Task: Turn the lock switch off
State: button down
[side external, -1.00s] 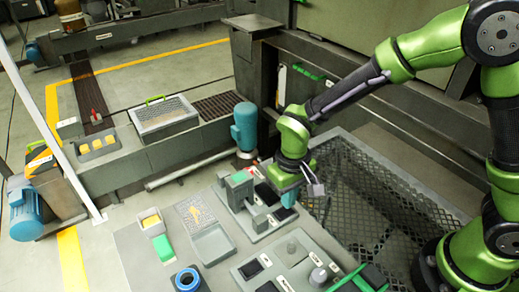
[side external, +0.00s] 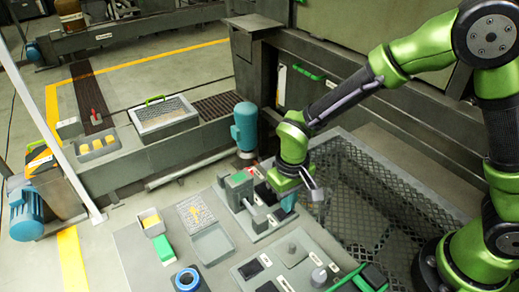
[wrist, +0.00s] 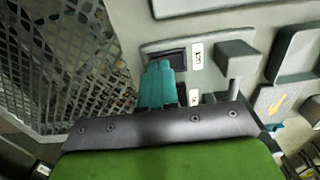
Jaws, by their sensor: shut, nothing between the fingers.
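My gripper (side external: 286,212) is shut and empty, low over the grey control panel. In the wrist view its teal fingertips (wrist: 160,68) overlap the lower edge of a dark switch (wrist: 166,56) set in a light-grey plate. I cannot tell whether they touch it. A white label (wrist: 196,57) sits beside this switch. A second dark switch (wrist: 182,93) shows partly behind the fingers, with another label below the first. The labels are too small to read, so I cannot tell which switch is the lock switch, nor its position.
A grey block-like lever (wrist: 235,60) stands beside the switches. A green-topped grey device (side external: 237,187) is on the panel's far left. A mesh basket (side external: 400,195) lies right of the panel. A nearer panel carries a grey knob (side external: 318,277). Shallow grey trays lie to the left.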

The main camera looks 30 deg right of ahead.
jog(key=shift+f, duration=0.2)
jog(key=shift+r, duration=3.5)
jog(key=shift+s+f, duration=0.25)
jog(key=shift+s, duration=0.05)
jog(key=s+d+r+m+t+y, duration=0.1)
jog(key=s+d+r+m+t, duration=0.1)
jog(key=s+d+r, duration=0.3)
jog(key=s+d+r+m+t+y, duration=0.1)
jog(key=s+d+r+m+t, duration=0.1)
jog(key=s+d+r+t, duration=0.3)
jog(key=d+r, duration=0.4)
jog(key=r, duration=0.2)
jog(key=shift+a, duration=0.15)
